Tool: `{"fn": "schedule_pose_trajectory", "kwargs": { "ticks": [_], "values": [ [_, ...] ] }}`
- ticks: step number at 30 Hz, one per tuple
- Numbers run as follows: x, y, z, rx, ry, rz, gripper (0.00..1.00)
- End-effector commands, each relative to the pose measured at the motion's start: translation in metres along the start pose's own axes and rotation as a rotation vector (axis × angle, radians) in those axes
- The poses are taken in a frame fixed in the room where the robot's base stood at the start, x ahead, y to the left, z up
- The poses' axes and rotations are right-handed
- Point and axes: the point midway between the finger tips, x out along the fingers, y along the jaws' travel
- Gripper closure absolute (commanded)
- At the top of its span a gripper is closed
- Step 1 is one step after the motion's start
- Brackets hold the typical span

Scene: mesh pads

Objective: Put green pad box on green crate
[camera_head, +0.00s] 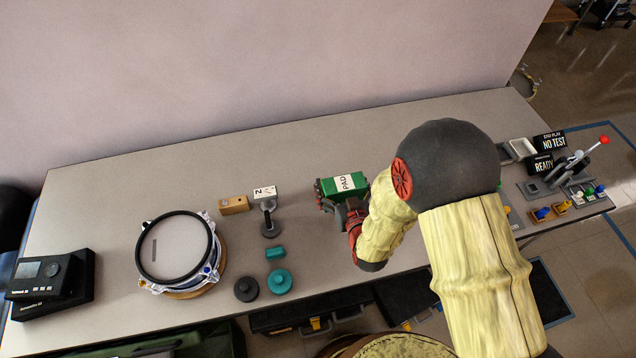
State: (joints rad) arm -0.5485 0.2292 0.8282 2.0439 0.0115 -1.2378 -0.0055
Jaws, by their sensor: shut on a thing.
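The green pad box (346,182), with a white label reading PAD, is in my gripper (340,194) near the middle of the grey table. The gripper is shut on it, with dark finger parts at its left end and along its near side. I cannot tell whether the box touches the table or is just above it. A dark green edge (125,348) shows below the table's front at the bottom left. It may be the green crate, but it is cut off by the frame.
A drum (176,247), a small wooden block (234,205), a stand labelled N (268,210), teal and dark knobs (280,281) and a black device (50,283) stand to the left. Switches and signs (548,150) crowd the right end. The table's back middle (300,140) is clear.

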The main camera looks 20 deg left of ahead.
Motion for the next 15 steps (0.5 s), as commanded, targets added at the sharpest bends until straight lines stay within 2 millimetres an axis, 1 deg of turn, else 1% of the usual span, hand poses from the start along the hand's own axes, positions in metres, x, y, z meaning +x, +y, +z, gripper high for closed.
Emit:
{"fn": "schedule_pose_trajectory", "kwargs": {
  "ticks": [1,9,12,15],
  "values": [
    [0.013,-0.006,0.004,-0.001,0.003,-0.002,0.45],
    [0.071,-0.035,0.015,0.0,0.003,-0.002,0.45],
    [0.089,-0.042,0.031,0.0,0.0,0.0,0.45],
    [0.104,-0.048,0.042,0.001,0.001,0.0,0.45]
  ]
}}
